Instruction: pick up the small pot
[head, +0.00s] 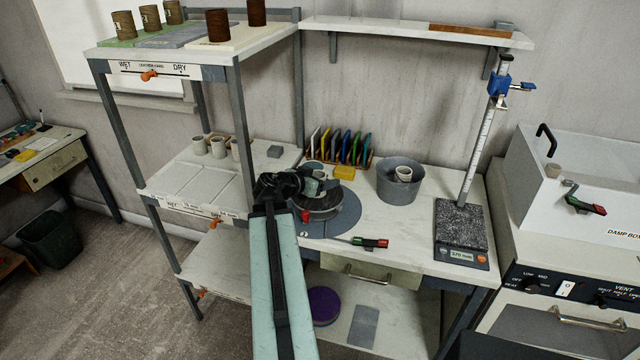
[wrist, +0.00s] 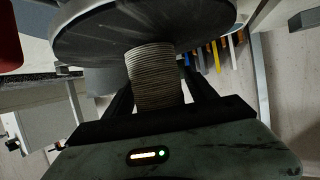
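In the wrist view a small beige pot (wrist: 153,75) with fine ridges lies between the two dark fingers of my gripper (wrist: 163,92). The fingers are on either side of it; whether both touch it is not clear. A dark round wheel disc (wrist: 95,35) is right beside the pot's far end. In the head view my gripper (head: 312,188) is over the dark wheel (head: 322,208) on the bench, and my arm hides much of that spot. Another small pale pot (head: 403,174) is in a grey bucket (head: 399,188).
Coloured tiles (head: 342,148) stand in a rack behind the wheel. A yellow block (head: 344,172) and a red-and-green-handled tool (head: 369,243) lie on the bench. A scale (head: 462,240) with a tall post stands right. A shelf unit (head: 238,130) with pots is close on the left.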

